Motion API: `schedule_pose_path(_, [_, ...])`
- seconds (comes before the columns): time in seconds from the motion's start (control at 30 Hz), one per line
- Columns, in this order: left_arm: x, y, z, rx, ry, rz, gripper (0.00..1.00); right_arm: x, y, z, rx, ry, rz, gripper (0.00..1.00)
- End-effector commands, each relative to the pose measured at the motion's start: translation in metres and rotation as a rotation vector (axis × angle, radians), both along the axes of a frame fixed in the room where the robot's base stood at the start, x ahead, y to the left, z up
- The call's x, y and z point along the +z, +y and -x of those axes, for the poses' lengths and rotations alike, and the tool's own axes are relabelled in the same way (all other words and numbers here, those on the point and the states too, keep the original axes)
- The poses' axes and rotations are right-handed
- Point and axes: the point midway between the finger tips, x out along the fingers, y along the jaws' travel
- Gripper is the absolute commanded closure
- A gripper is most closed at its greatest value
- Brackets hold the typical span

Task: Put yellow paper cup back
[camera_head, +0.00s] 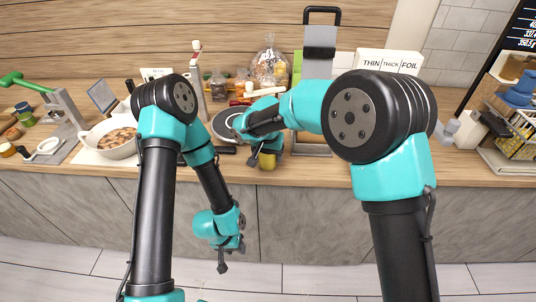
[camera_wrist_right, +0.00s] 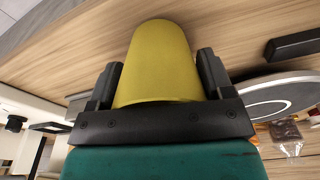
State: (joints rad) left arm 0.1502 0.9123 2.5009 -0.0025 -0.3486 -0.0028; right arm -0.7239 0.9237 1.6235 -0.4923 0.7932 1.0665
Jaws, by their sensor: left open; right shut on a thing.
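The yellow paper cup (camera_wrist_right: 160,62) sits between the two fingers of my right gripper (camera_wrist_right: 158,75) in the right wrist view, with a finger against each side. I cannot tell whether the cup touches the counter. My left gripper (camera_head: 222,264) hangs low in front of the cabinets, open and empty, away from the counter top.
The wooden counter (camera_head: 325,172) has bare room right of the cup. A round grey plate (camera_head: 226,122) lies behind my right gripper. A pot (camera_head: 113,139) stands left. A foil box (camera_head: 389,62), a bagged item (camera_head: 270,66) and a tiered rack (camera_head: 512,125) stand farther back and right.

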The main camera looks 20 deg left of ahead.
Motion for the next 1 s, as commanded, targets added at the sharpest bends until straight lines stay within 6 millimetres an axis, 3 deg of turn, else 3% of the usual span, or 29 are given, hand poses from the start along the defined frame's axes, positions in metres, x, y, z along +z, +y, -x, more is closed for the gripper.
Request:
schedule_pose_path(0.1, [0.000,0.000,0.000,0.000,0.000,0.000,0.57,-0.003,0.000,0.000,0.000,0.000,0.000,0.54])
schedule_pose_path(0.13, [0.000,0.000,0.000,0.000,0.000,0.000,0.57,-0.003,0.000,0.000,0.000,0.000,0.000,0.24])
schedule_pose_path(0.37, [0.000,0.000,0.000,0.000,0.000,0.000,0.57,-0.003,0.000,0.000,0.000,0.000,0.000,0.02])
schedule_pose_path(0.77, [0.000,0.000,0.000,0.000,0.000,0.000,0.57,0.003,0.000,0.000,0.000,0.000,0.000,0.01])
schedule_pose_path(1.0, [0.000,0.000,0.000,0.000,0.000,0.000,0.57,0.034,0.001,0.004,0.000,-0.003,-0.003,0.01])
